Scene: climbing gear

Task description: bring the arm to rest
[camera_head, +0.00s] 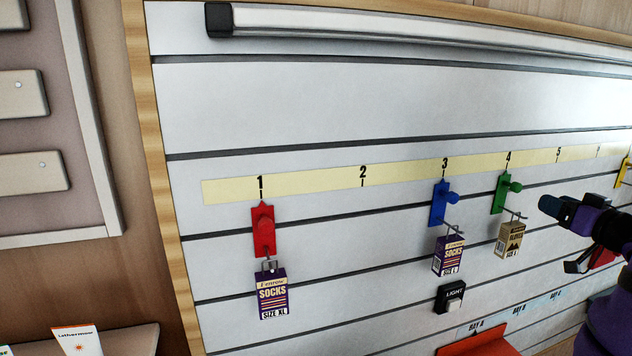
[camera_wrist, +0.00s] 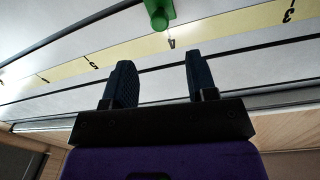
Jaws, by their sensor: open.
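My gripper (camera_head: 556,207) is at the right of the head view, in front of the slatted wall panel (camera_head: 330,110), to the right of the green hook and its tan box. In the wrist view my gripper (camera_wrist: 160,75) shows two dark fingers spread apart with nothing between them. The green hook (camera_wrist: 158,14) and the number strip (camera_wrist: 215,34) lie beyond the fingertips there. My arm enters the head view from the right edge and covers part of the panel.
A red hook (camera_head: 263,229) under 1 and a blue hook (camera_head: 439,204) under 3 each hold a socks box. The green hook (camera_head: 501,193) under 4 holds a tan box (camera_head: 509,240). A small black light (camera_head: 450,298) and a red tray (camera_head: 478,343) are lower.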

